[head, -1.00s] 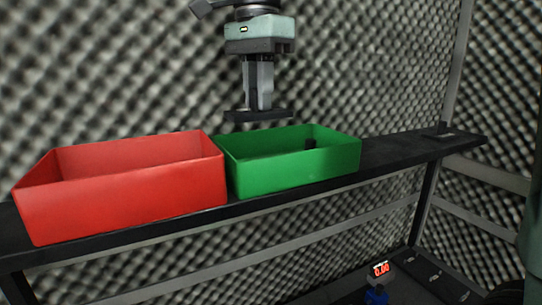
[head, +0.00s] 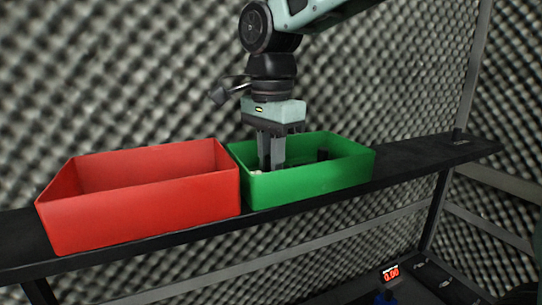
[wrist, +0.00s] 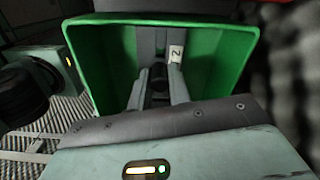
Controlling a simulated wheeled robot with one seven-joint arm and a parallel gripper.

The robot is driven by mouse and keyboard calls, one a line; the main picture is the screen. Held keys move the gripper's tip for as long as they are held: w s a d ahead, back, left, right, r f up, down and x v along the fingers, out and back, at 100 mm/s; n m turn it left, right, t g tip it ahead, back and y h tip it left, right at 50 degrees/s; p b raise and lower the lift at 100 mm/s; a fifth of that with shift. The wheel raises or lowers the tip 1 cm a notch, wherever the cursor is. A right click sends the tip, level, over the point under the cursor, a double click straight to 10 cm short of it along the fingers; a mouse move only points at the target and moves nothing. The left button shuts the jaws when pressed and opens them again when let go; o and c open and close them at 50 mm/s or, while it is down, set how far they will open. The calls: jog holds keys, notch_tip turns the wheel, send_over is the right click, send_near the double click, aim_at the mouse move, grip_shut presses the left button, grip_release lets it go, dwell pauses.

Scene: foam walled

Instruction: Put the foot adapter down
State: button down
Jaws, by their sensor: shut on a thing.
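My gripper (head: 270,165) points straight down into the left part of the green bin (head: 315,185), its fingertips below the rim. It is shut on the foot adapter, a dark piece that the bin's front wall mostly hides in the head view. In the wrist view my gripper's fingers (wrist: 158,92) reach down between the green walls (wrist: 108,60), with the dark adapter (wrist: 158,73) at their ends. A white tag marked 2 (wrist: 175,53) shows beside it. I cannot tell whether the adapter touches the bin floor.
A red bin (head: 140,210) stands directly left of the green one on a dark shelf (head: 425,155). The shelf's right end is mostly clear. Foam walls stand behind.

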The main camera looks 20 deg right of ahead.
jog(key=shift+f, duration=0.15)
jog(key=c, duration=1.3)
grip_release()
notch_tip(320, 180, up, 12)
jog(key=b, duration=0.2)
jog(key=shift+r, duration=0.2)
